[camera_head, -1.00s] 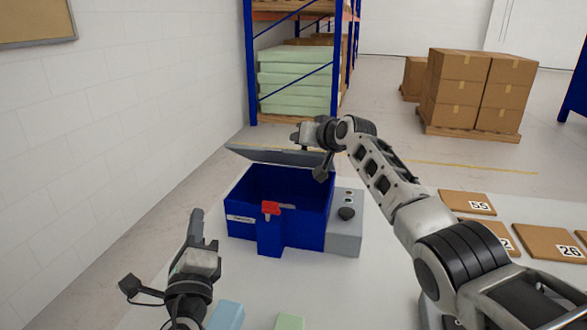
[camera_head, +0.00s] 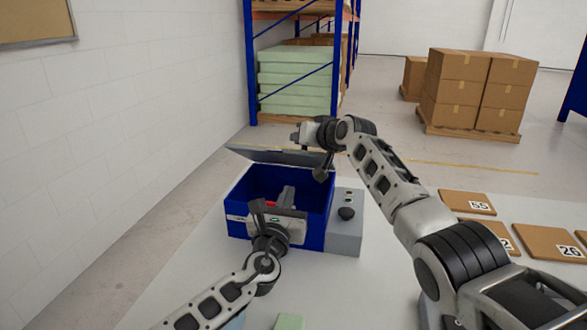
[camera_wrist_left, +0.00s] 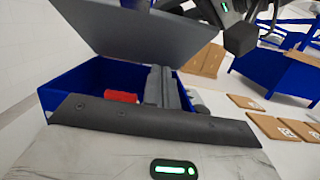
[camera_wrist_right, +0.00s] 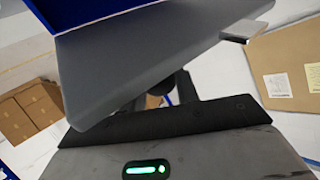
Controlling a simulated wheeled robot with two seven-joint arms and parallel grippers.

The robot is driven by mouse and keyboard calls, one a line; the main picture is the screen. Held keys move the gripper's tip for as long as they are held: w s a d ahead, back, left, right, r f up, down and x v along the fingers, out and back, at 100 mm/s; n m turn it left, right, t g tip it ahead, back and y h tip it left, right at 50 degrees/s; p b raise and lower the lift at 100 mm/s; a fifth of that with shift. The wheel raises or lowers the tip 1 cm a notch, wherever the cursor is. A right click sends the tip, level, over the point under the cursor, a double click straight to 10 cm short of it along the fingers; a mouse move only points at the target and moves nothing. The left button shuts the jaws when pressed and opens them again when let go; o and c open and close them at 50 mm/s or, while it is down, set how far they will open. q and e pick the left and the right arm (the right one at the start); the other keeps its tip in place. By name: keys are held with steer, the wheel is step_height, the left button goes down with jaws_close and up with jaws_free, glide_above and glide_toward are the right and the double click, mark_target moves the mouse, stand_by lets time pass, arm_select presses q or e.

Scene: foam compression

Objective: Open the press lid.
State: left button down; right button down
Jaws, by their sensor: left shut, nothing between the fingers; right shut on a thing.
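The press is a blue box (camera_head: 316,212) with a grey lid (camera_head: 262,154) that stands raised at its back edge, so the inside shows. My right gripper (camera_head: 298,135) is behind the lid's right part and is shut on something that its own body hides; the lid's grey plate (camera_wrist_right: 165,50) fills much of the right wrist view. My left gripper (camera_head: 287,192) is shut and empty at the front of the box, its fingers over the opening. A red part (camera_wrist_left: 120,96) of the press shows just left of these fingers (camera_wrist_left: 163,86) in the left wrist view.
A grey control box (camera_head: 345,225) with a black knob is at the press's right side. Numbered brown boards (camera_head: 467,203) lie to the right. A white wall is to the left.

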mark_target(298, 157)
steer(key=shift+d+r, duration=0.1)
steer(key=shift+r, duration=0.05)
arm_select(q)
steer(key=w+r, duration=0.1)
steer(key=w+d+r, duration=0.1)
steer(key=w, duration=0.1)
steer(key=w+r, duration=0.1)
steer(key=w, duration=0.1)
steer(key=shift+w+d+r, duration=0.15)
steer(key=shift+d, duration=0.25)
steer(key=shift+w+r, duration=0.2)
steer(key=shift+r, duration=0.1)
